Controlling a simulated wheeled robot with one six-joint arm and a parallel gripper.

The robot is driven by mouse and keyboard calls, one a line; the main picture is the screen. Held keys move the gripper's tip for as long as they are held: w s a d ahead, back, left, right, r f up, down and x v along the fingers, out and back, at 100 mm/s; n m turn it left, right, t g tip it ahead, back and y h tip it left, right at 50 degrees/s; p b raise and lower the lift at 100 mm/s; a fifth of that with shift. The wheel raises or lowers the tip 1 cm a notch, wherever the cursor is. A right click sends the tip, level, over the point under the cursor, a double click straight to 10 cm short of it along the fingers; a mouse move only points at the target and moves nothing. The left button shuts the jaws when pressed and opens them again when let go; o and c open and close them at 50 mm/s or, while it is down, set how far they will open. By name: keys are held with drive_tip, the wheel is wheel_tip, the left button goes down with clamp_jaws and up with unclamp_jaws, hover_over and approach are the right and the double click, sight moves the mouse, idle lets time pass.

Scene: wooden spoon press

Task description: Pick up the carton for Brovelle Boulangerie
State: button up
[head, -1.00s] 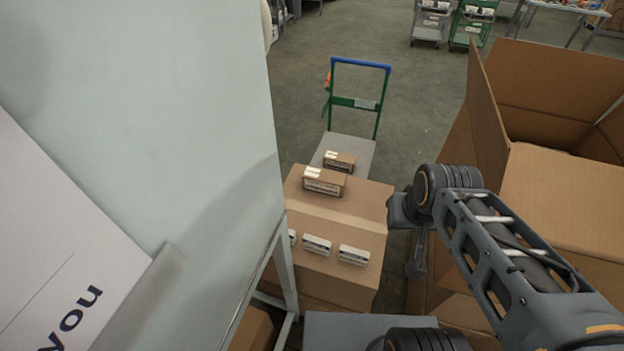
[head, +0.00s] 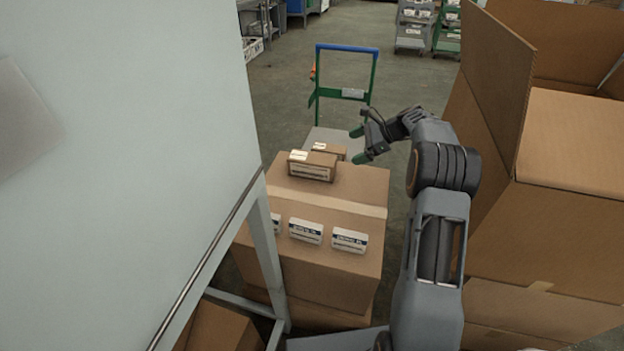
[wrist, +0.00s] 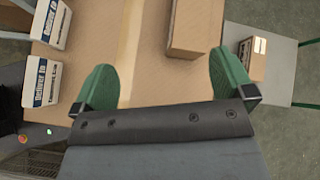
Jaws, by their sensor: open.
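I cannot read which carton says Brovelle Boulangerie. A small brown carton (head: 312,170) with a pale label sits on the big cardboard box; it also shows in the wrist view (wrist: 195,30). Another brown carton (head: 331,149) is on the trolley just behind; in the wrist view it is at right (wrist: 252,60). White cartons with dark-blue print stand along the box's near part, including one in the middle (head: 305,231) and one at right (head: 349,240). My gripper (head: 360,145), with green fingertips, is open and empty above the box's far right edge, apart from the cartons.
The big cardboard box (head: 320,265) rests low beside a pale panel with a metal frame (head: 264,225) at left. A large open box (head: 560,235) stands close at right. A trolley handle (head: 347,49) rises behind.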

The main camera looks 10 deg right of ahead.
sight(312, 165)
drive_tip(key=w+d+f+m+t+y+b, duration=0.1)
drive_tip(key=w+d+f+m+b, duration=0.1)
drive_tip(key=f, duration=0.3)
drive_tip(key=w+d+f+m+t+y+b, duration=0.1)
drive_tip(key=w+d+f+m+y, duration=0.15)
drive_tip(key=f, duration=0.25)
drive_tip(key=shift+h, duration=0.45)
drive_tip(key=b+x, duration=0.1)
drive_tip(key=x, duration=0.5)
drive_tip(key=shift+a+f+b, duration=0.2)
drive_tip(key=shift+f+b, duration=0.15)
drive_tip(key=shift+f, duration=0.15)
drive_tip(key=shift+b+x, duration=0.95)
drive_tip(key=shift+x, duration=2.45)
drive_tip(key=shift+r, duration=0.15)
drive_tip(key=c, duration=1.1)
